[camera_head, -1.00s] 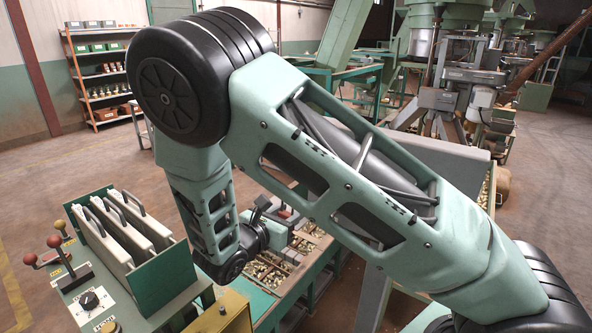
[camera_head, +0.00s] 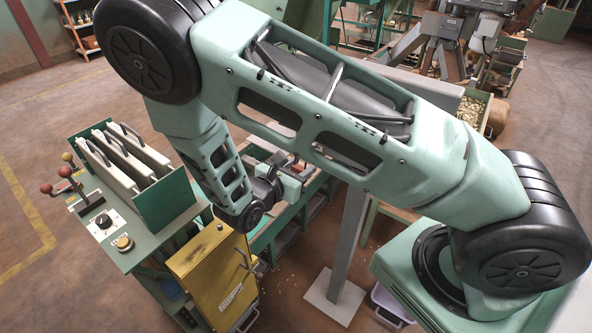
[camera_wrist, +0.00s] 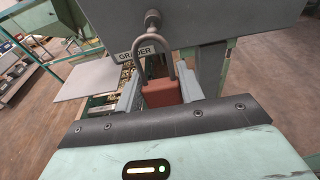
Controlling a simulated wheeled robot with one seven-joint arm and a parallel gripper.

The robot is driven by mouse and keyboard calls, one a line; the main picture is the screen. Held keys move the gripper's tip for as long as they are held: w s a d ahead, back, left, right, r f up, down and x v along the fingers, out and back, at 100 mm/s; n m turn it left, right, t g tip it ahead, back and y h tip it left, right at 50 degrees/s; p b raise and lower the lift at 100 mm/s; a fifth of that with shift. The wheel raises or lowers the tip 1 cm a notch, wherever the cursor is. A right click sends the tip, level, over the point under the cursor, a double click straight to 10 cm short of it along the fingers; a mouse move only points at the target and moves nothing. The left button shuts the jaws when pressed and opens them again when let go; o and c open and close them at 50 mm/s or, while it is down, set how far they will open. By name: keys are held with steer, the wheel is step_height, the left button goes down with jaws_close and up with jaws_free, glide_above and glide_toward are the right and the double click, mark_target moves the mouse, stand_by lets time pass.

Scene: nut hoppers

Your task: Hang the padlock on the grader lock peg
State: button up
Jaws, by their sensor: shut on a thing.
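The padlock (camera_wrist: 160,93) has a red-brown body and a grey shackle (camera_wrist: 140,57) that points up. My gripper (camera_wrist: 161,82) is shut on its body, one finger on each side. The grader lock peg (camera_wrist: 152,19) is a grey, round-headed peg on a grey panel (camera_wrist: 205,18), at the top of the wrist view. The top of the shackle is at the peg's lower part; I cannot tell whether it is around the peg or in front of it. A GRADER label (camera_wrist: 137,52) shows behind the shackle. In the head view my arm largely hides this area.
A green console (camera_head: 110,225) with levers, a dial and upright white panels stands at left. A grey post (camera_head: 345,245) stands right of the green bench. Open floor (camera_head: 60,140) lies at far left.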

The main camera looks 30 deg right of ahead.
steer(key=b+x, duration=0.1)
steer(key=x, duration=0.6)
steer(key=shift+d+b, duration=0.25)
steer(key=shift+b, duration=0.15)
stand_by(0.4)
steer(key=shift+w, duration=0.1)
stand_by(0.5)
steer(key=o, duration=1.1)
